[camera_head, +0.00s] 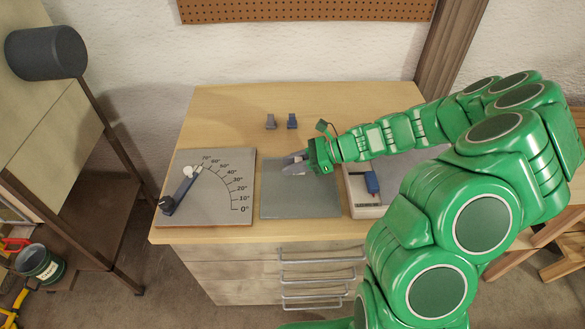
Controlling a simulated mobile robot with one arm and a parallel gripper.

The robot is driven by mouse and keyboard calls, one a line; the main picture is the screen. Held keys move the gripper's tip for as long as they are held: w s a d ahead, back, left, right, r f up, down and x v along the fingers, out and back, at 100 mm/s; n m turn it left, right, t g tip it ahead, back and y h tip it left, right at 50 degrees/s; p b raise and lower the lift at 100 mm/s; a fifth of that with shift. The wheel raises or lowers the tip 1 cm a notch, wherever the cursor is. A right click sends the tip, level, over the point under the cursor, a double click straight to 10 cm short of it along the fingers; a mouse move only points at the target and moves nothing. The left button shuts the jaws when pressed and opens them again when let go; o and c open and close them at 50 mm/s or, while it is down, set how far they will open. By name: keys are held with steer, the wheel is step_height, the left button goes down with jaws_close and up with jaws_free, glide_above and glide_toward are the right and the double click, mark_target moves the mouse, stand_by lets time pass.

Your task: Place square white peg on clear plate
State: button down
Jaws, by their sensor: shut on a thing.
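My gripper (295,166) is over the back of a bare grey plate (300,204) in the middle of the bench, the plate that looks clear. It is shut on a small whitish thing (298,157), which appears to be the square white peg. The grey fingers hide most of it, so its shape is hard to tell. I cannot tell whether it touches the plate. Most of the plate's front is empty.
A grey block (270,121) and a blue block (292,121) stand behind. A pale tray (368,211) holding a blue piece (372,183) lies right.

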steer(key=shift+f, duration=0.95)
steer(key=shift+f, duration=0.15)
steer(key=c, duration=0.9)
jaws_free()
steer(key=shift+d+r, duration=0.1)
steer(key=shift+r, duration=0.1)
steer(key=v, duration=1.1)
steer(key=shift+d+r, duration=0.1)
steer(key=shift+d, duration=0.3)
